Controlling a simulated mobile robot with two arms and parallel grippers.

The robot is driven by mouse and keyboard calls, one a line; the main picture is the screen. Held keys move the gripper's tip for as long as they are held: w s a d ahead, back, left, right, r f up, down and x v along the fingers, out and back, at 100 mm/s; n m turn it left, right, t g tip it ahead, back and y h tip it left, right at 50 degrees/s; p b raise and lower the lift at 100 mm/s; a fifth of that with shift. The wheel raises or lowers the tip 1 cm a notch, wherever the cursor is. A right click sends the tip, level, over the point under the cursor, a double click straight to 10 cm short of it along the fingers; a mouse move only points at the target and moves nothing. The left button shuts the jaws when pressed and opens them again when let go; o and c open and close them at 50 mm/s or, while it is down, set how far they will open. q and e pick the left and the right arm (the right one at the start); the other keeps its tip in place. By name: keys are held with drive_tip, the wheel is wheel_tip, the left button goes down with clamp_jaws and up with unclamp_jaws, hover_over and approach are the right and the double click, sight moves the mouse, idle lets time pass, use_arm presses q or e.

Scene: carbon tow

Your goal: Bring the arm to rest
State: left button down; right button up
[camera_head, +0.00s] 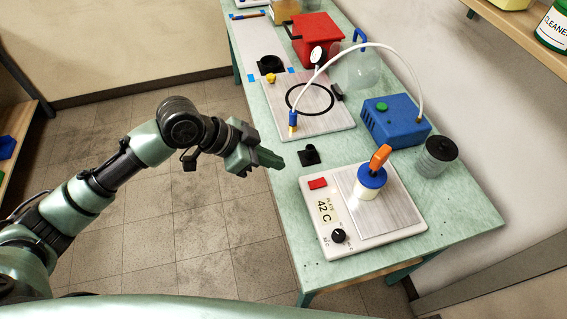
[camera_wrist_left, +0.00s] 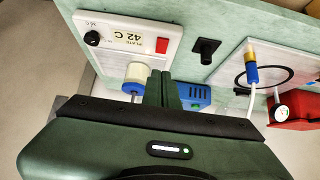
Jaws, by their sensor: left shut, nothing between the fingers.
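My left arm (camera_head: 140,148) reaches in from the left in the head view. My left gripper (camera_head: 272,160) is shut and empty, in the air near the left edge of the green bench (camera_head: 285,215). Its closed fingers also show in the left wrist view (camera_wrist_left: 162,92). They overlap the bench in that view, and no contact with anything shows. My right gripper is in neither view.
A hot plate (camera_head: 325,233) reading 42 C carries a white-and-blue pot (camera_head: 367,187) with an orange-handled tool. A small black block (camera_head: 310,155), a blue pump (camera_head: 397,122), a ringed plate (camera_head: 325,122) and a red box (camera_head: 316,42) stand on the bench. Open floor (camera_head: 190,230) lies left.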

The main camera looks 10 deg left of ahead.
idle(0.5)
